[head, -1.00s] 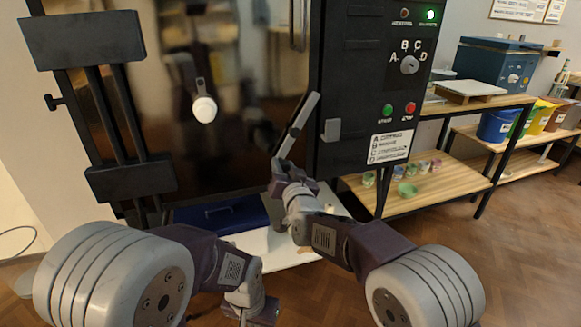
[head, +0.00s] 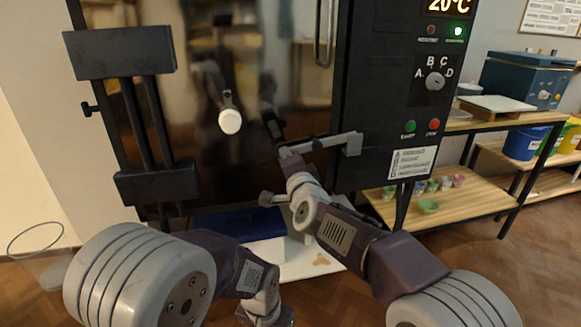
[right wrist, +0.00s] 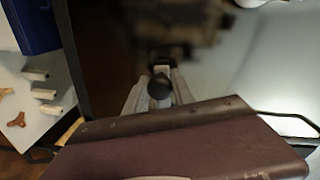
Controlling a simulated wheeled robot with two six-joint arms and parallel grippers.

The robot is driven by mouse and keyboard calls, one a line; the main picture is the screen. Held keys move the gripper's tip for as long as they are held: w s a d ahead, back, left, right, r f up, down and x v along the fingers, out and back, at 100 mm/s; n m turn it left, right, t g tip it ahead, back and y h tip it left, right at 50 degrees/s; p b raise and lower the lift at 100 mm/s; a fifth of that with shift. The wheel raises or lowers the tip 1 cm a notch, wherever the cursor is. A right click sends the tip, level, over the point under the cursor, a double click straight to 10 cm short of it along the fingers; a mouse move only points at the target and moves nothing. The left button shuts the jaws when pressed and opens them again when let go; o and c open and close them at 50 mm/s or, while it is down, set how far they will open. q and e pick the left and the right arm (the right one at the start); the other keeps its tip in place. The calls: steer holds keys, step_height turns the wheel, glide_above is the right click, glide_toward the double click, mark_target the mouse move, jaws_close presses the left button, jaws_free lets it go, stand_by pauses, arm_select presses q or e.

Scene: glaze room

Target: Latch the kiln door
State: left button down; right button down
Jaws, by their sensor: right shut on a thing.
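The kiln door (head: 185,110) is the dark glossy panel in the middle of the head view, beside the black control cabinet (head: 385,100). A grey latch bar (head: 322,143) lies nearly level, its right end at a grey catch block (head: 353,144) on the cabinet. I cannot tell whether it is fully seated. My right gripper (head: 284,152) is at the bar's left end. In the right wrist view its fingers (right wrist: 158,92) are shut around a black ball knob (right wrist: 159,87).
A round white knob (head: 230,121) hangs in front of the door. A blue case (head: 235,222) and a white board (head: 290,262) lie low below the door. A wooden shelf rack (head: 470,207) with small pots stands right of the cabinet. Wooden floor is clear at the right.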

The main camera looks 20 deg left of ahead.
steer(key=shift+r+m, duration=0.7)
steer(key=shift+m, duration=0.1)
steer(key=shift+r, duration=0.1)
steer(key=c, duration=1.1)
jaws_free()
steer(key=shift+o, duration=0.2)
steer(key=shift+s, duration=0.1)
steer(key=shift+s+d, duration=0.2)
steer(key=shift+s, duration=0.05)
steer(key=v, duration=0.8)
steer(key=shift+b, duration=0.3)
steer(key=shift+s+d, duration=0.1)
